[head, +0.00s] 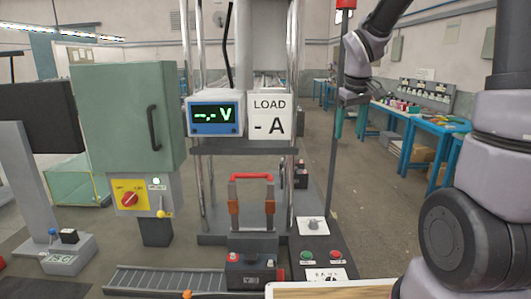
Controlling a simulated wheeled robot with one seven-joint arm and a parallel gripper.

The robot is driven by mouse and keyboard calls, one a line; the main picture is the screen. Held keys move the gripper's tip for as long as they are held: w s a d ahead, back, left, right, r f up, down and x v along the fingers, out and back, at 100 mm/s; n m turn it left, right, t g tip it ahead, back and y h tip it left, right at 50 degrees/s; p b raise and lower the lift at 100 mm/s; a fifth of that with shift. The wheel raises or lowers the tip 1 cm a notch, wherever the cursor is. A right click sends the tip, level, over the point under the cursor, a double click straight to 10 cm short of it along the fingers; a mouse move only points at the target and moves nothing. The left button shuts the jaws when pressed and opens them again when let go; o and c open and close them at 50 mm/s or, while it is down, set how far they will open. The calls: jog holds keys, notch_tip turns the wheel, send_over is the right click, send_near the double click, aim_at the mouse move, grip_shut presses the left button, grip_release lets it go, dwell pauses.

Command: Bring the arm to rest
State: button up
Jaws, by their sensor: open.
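My arm rises at the right edge and leaves the top of the head view. Its wrist comes back in at the upper right. My gripper (352,97) is at the wrist's lower end, up in the air to the right of the load sign. It is small here and its fingers are hard to make out. It is open, and I see nothing held in it. It is apart from the bench things in the picture.
A test stand with a voltage display (215,115), a load sign (270,117) and a red handle (251,177) stands ahead. A green cabinet (125,110) is at left. A thin dark pole (338,130) rises near my gripper. Blue tables (400,125) stand behind.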

jog(key=s+r+m+t+y, duration=0.1)
jog(key=s+r+m+t, duration=0.1)
jog(key=s+r, duration=0.3)
jog(key=s+r+m+t+y, duration=0.1)
jog(key=s+r+m, duration=0.4)
jog(key=s, duration=0.9)
jog(key=shift+d+r+t, duration=0.25)
jog(key=shift+r+t, duration=0.15)
jog(key=shift+r, duration=0.2)
jog(key=shift+s+a+m, duration=0.1)
jog(key=shift+s+m, duration=0.3)
jog(key=shift+s, duration=0.1)
jog(key=c, duration=0.4)
jog(key=shift+o, duration=0.2)
jog(key=shift+s+y, duration=0.15)
jog(key=shift+y, duration=0.15)
